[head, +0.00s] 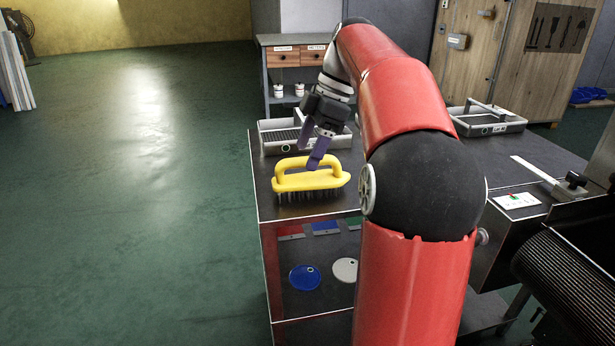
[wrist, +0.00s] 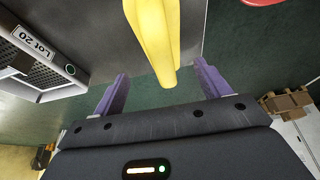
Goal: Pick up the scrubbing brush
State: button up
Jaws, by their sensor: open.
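The scrubbing brush (head: 311,177) has a yellow body with a raised loop handle and dark bristles. It stands bristles down on the dark table top (head: 268,214), near its left front corner. In the wrist view the yellow brush (wrist: 157,40) reaches down toward the gap between the two open fingers (wrist: 160,90). I cannot tell whether either finger touches it. My arm hides part of the table to the right of the brush.
A grey tray (head: 266,142) marked "Lot 20" in the wrist view (wrist: 40,88) stands right behind the brush. Another tray (head: 515,124) is at the back right. A blue disc (head: 305,277) and a white disc (head: 345,269) lie on a lower shelf. The floor at left is clear.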

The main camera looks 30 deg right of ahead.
aim_at(312, 175)
jog(key=x, duration=0.5)
jog(key=shift+s+d+f+b, duration=0.1)
jog(key=shift+s+f+b, duration=0.15)
jog(key=shift+s+b, duration=0.1)
jog(key=shift+c, duration=0.4)
jog(key=c, duration=1.1)
jog(key=shift+r, duration=0.1)
